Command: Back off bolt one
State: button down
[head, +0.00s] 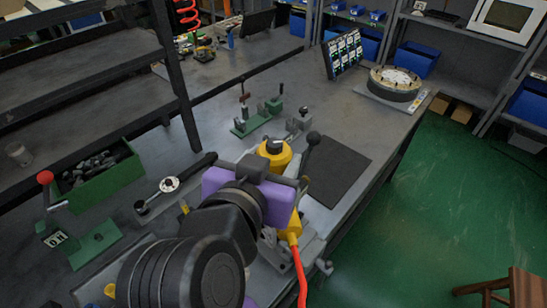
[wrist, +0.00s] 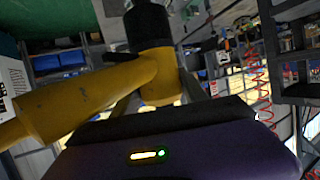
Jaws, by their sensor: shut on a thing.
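My gripper (head: 262,168), with its purple body, is low over the front part of the workbench. It is shut on a yellow power tool (head: 276,154) that has a dark end. A red hose or cable (head: 300,270) runs from the tool's yellow lower end. In the wrist view the yellow tool (wrist: 80,98) spans the space just beyond the purple gripper body (wrist: 180,150). A grey metal fixture (head: 310,252) shows partly beneath and beside my gripper. My arm covers much of it. I cannot make out bolt one or the tool's working tip.
A dark mat (head: 337,168) lies to the right on the bench (head: 225,110). A black-knobbed lever (head: 309,155) stands close beside the tool. A green bin (head: 100,175) and a red-knobbed lever (head: 45,180) are at left. A round flanged part (head: 394,84) sits at the far end.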

jog(key=shift+f, duration=0.3)
